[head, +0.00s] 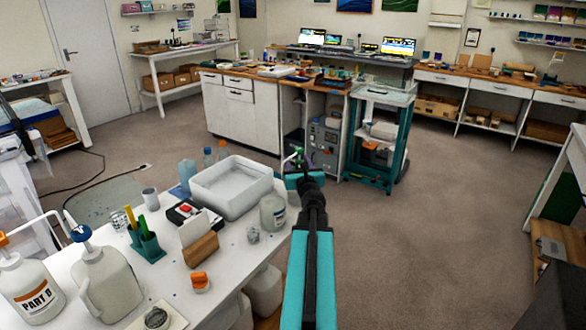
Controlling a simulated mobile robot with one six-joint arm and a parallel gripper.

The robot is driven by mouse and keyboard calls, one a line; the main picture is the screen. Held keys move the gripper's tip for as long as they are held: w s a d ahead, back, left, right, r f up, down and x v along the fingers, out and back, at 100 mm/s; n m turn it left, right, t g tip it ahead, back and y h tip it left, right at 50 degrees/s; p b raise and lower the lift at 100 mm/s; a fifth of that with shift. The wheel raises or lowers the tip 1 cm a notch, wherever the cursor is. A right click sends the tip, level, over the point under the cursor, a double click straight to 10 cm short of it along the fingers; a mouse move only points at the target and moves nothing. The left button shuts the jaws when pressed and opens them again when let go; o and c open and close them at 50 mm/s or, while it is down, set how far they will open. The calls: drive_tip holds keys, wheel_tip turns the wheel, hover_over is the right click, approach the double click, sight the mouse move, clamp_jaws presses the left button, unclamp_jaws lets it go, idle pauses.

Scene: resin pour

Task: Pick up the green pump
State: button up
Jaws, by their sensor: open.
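My arm reaches forward from the bottom of the head view, over the right edge of the white table. My gripper (299,168) is at its far end, small and partly hidden by my own wrist. It is open. A small green piece (298,154) shows right at or just beyond the gripper. It may be the green pump, but it is too small to be sure, and I cannot tell whether the gripper touches it. Two jugs at the left carry other pumps: a blue pump (80,233) and an orange pump (4,239).
The white table (226,255) holds a pale tray (232,184), a clear jar (273,211), a green holder (146,246) and a wooden block (200,249). A teal cart (380,135) and a cabinet (240,107) stand beyond. The carpet at right is clear.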

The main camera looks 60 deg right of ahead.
drive_tip(key=shift+w+d, duration=0.25)
drive_tip(key=shift+d, duration=0.45)
drive_tip(key=shift+s+d, duration=0.1)
drive_tip(key=shift+d, duration=0.05)
drive_tip(key=shift+w+a, duration=0.2)
clamp_jaws()
